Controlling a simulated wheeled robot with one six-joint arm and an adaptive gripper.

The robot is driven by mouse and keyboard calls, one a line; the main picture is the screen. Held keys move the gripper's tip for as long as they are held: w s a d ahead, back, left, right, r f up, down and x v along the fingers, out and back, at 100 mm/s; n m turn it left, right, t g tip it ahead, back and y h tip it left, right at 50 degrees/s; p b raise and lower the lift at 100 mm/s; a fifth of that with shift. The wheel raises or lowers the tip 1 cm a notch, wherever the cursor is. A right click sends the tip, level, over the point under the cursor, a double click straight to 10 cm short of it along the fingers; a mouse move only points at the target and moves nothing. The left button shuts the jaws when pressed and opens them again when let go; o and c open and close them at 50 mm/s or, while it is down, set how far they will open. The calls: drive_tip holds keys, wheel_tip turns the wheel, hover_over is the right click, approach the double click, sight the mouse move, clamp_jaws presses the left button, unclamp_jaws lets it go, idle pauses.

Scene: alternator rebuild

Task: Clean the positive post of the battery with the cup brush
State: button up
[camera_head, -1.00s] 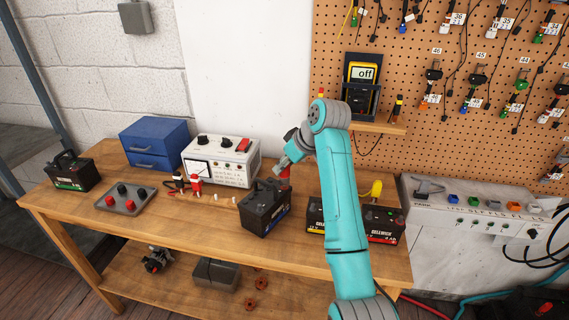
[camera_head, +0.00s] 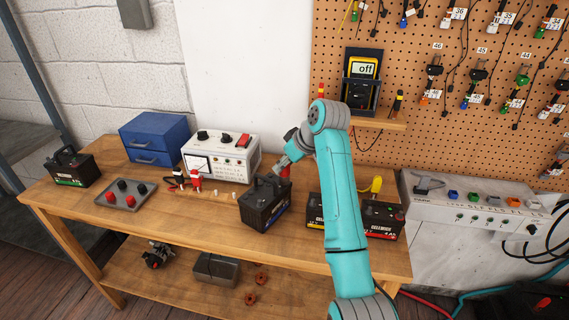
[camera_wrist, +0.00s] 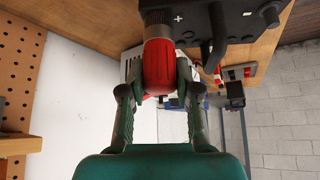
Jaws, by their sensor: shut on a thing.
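The cup brush has a red handle (camera_wrist: 159,66) and a knurled metal cup end (camera_wrist: 157,18). My gripper (camera_wrist: 158,88) is shut on the red handle. In the wrist view the cup end is at the battery's corner beside the "+" mark, and it covers the positive post. I cannot tell whether it touches the post. The black battery (camera_head: 263,212) stands upright on the bench, and its top shows in the wrist view (camera_wrist: 231,22). The other post (camera_wrist: 270,13) is uncovered. In the head view my gripper (camera_head: 284,166) is just behind the battery's right side.
The wooden bench (camera_head: 150,222) also holds a grey tester (camera_head: 222,160), a blue drawer box (camera_head: 152,142), a tray (camera_head: 125,195) and another battery (camera_head: 70,168). A multimeter (camera_head: 362,80) sits on the pegboard shelf.

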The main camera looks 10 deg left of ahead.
drive_tip(key=n+g, duration=0.1)
drive_tip(key=n, duration=0.1)
drive_tip(key=shift+r+n+g+y, duration=0.1)
drive_tip(key=shift+n+g+y, duration=0.2)
drive_tip(key=shift+n+y, duration=0.1)
drive_tip(key=shift+n+g, duration=0.6)
drive_tip(key=shift+n, duration=0.5)
drive_tip(key=m+t, duration=0.2)
drive_tip(key=m, duration=0.2)
drive_tip(key=shift+s+h, duration=0.1)
drive_tip(key=shift+h, duration=0.2)
drive_tip(key=m+t, duration=0.1)
drive_tip(key=m, duration=0.1)
drive_tip(key=m+t+h, duration=0.1)
drive_tip(key=m, duration=0.1)
drive_tip(key=shift+m+t+h, duration=0.3)
drive_tip(key=shift+m, duration=0.1)
drive_tip(key=shift+m+h, duration=0.3)
drive_tip(key=shift+m, duration=0.3)
